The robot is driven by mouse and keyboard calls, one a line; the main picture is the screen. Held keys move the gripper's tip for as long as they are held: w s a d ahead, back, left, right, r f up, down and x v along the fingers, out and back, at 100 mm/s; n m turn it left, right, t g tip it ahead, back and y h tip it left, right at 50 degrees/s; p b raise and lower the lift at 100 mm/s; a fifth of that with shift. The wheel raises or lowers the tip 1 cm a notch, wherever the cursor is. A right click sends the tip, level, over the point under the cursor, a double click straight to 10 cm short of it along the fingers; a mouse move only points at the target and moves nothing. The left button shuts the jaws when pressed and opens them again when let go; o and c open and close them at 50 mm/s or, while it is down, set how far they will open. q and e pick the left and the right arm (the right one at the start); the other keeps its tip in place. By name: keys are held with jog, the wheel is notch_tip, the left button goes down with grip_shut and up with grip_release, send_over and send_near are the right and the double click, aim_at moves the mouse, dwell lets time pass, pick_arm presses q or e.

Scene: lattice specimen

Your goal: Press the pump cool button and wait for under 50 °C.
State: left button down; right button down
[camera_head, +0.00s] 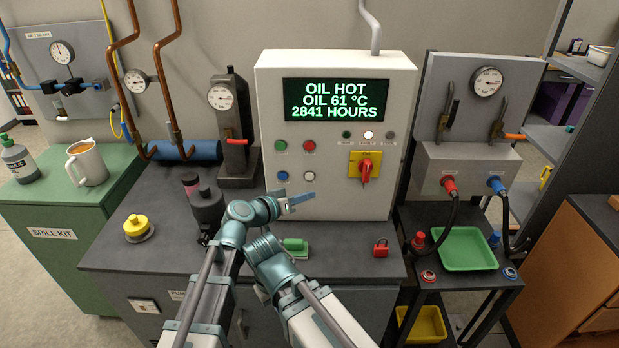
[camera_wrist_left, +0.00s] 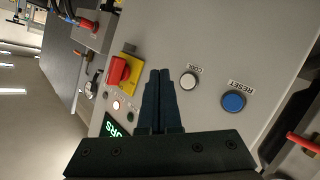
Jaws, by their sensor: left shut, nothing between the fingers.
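The white control box (camera_head: 335,205) has a green-lettered display (camera_head: 336,101) reading "OIL HOT, OIL 61 °C, 2841 HOURS". Its white button (camera_head: 309,176) shows in the left wrist view (camera_wrist_left: 189,81) beside the label COOL. The blue button (camera_head: 282,175) is labelled RESET in the left wrist view (camera_wrist_left: 233,102). My left gripper (camera_head: 312,197) is shut and empty, in front of the panel's lower part, just below the white button in the head view. In its wrist view the fingertips (camera_wrist_left: 160,73) appear beside the white button. Contact cannot be seen. My right gripper is not visible.
A red rotary switch (camera_head: 366,170) on a yellow plate sits right of the buttons. Above it are small lamps, the middle one (camera_head: 368,135) lit white. A green-handled object (camera_head: 295,246) and a red padlock (camera_head: 381,248) lie on the bench. Dark bottles (camera_head: 207,205) stand left.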

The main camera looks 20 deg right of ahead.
pick_arm(q)
jog(key=shift+w+d, duration=0.25)
jog(key=shift+w, duration=0.6)
jog(key=shift+w+d, duration=0.2)
jog(key=shift+w, duration=0.7)
jog(key=shift+w+d, duration=0.25)
jog(key=shift+w, duration=0.6)
jog(key=shift+w, duration=0.15)
jog(key=shift+w+d, duration=0.15)
jog(key=shift+w, duration=0.1)
jog(key=shift+w+d, duration=0.1)
jog(key=shift+w, duration=0.25)
dwell(0.5)
dwell(0.3)
jog(key=shift+s+a, duration=0.25)
jog(key=shift+s, duration=0.5)
jog(key=shift+s, duration=0.1)
jog(key=s, duration=0.2)
jog(key=s+a, duration=0.1)
jog(key=s, duration=0.1)
jog(key=shift+s+a, duration=0.15)
jog(key=shift+s, duration=0.2)
